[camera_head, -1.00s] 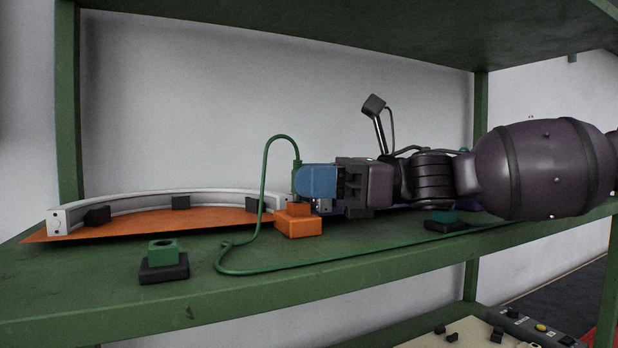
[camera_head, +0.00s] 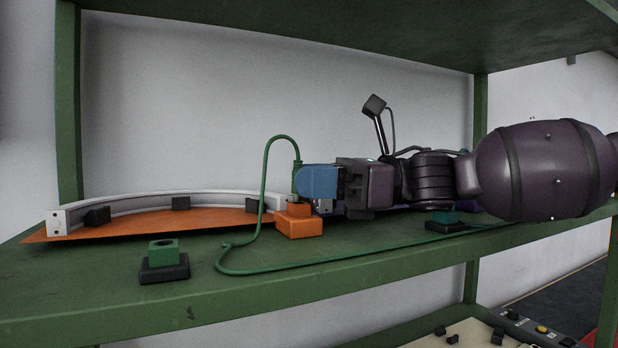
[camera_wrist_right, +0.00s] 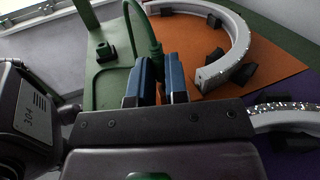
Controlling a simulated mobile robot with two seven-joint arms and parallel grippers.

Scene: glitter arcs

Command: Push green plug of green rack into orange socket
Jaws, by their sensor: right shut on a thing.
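The orange socket (camera_head: 300,225) stands on the green shelf, near the right end of the white arc. My right gripper (camera_head: 305,183) has blue fingers and is just above the socket. It is shut on the green plug (camera_head: 297,168), which is upright with its green cable looping up and left. Most of the plug is hidden by the fingers. In the right wrist view, the blue fingers (camera_wrist_right: 160,80) are close together around the plug (camera_wrist_right: 155,50). The socket is mostly hidden there. I cannot tell whether the plug tip is inside the socket. My left gripper is not in view.
A green socket (camera_head: 163,253) on a black base stands at the front left. A teal socket (camera_head: 445,217) stands at the right under my arm. The white arc (camera_head: 150,203) lies on an orange sheet (camera_head: 60,232). The green cable (camera_head: 300,266) runs along the shelf.

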